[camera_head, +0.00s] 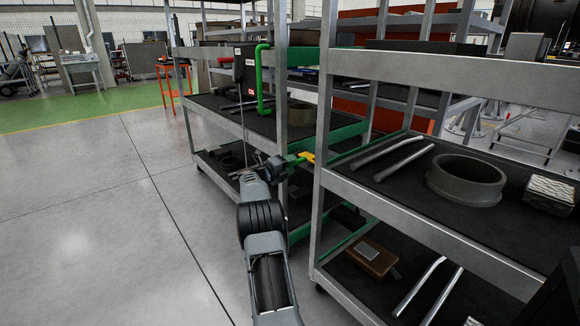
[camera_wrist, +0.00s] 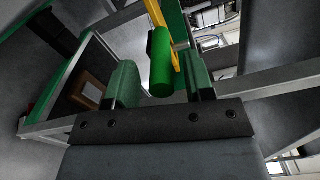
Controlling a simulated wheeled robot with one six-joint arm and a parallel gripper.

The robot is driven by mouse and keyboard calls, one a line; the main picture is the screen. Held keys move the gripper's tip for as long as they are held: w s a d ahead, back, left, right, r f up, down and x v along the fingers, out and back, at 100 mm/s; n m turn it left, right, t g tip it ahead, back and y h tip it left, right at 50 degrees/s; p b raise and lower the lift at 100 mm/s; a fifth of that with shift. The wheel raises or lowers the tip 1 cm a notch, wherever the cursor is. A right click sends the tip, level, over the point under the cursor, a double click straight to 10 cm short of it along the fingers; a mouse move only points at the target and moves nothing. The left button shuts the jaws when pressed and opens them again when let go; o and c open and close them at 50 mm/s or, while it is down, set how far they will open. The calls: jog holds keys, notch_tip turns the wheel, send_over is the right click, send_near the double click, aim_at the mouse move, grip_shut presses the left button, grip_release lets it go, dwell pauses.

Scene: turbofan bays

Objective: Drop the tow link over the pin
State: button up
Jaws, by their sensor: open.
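My gripper (camera_head: 284,162) reaches to the shelf racks' corner in the head view. In the wrist view its two fingers (camera_wrist: 160,82) stand open, one on each side of a short green cylinder (camera_wrist: 161,62), with a gap at both sides. A yellow bar (camera_wrist: 164,28) runs up behind the cylinder. In the head view a yellow piece (camera_head: 307,157) shows just beyond my fingertips. The yellow and green parts look like one piece, probably the tow link, but I cannot be sure they are joined. I cannot make out the pin in either view.
A grey rack (camera_head: 450,215) at right holds metal rods (camera_head: 403,160), a dark ring (camera_head: 466,178) and a brown box (camera_head: 372,257). Its post stands close to my gripper. Another rack (camera_head: 236,120) with a bent green tube (camera_head: 261,80) stands behind. The floor (camera_head: 90,220) at left is clear.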

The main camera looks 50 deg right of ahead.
jog(key=p+v, duration=0.3)
jog(key=v, duration=1.1)
jog(key=shift+d, duration=0.1)
